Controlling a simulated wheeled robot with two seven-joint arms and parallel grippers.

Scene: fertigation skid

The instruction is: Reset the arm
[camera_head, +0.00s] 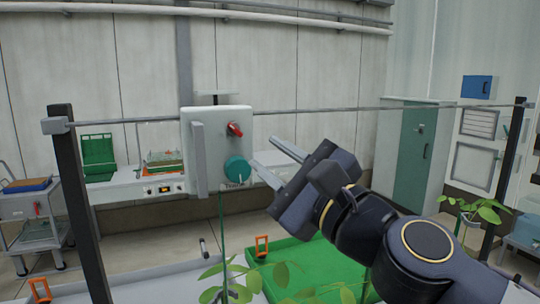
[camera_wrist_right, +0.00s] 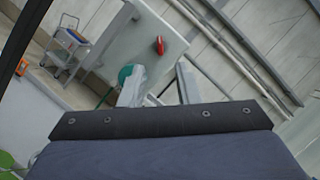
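My right gripper (camera_head: 264,152) reaches in from the right, its two pale fingers apart with nothing between them. In the head view its fingertips are just right of a grey control box (camera_head: 216,125), which carries a red switch (camera_head: 235,129) and a round teal knob (camera_head: 237,169). I cannot tell how far the fingertips are from the knob. In the right wrist view the open fingers (camera_wrist_right: 160,84) point toward the box (camera_wrist_right: 130,45), with the red switch (camera_wrist_right: 160,45) beyond them. The teal knob (camera_wrist_right: 126,73) is partly hidden by one finger. My left gripper is not in view.
A horizontal rail (camera_head: 320,108) runs between dark posts (camera_head: 80,200). Below are a green tray (camera_head: 325,262) and leafy plants (camera_head: 285,275). A cart (camera_head: 32,215) stands at left, a grey-green cabinet (camera_head: 405,155) at right.

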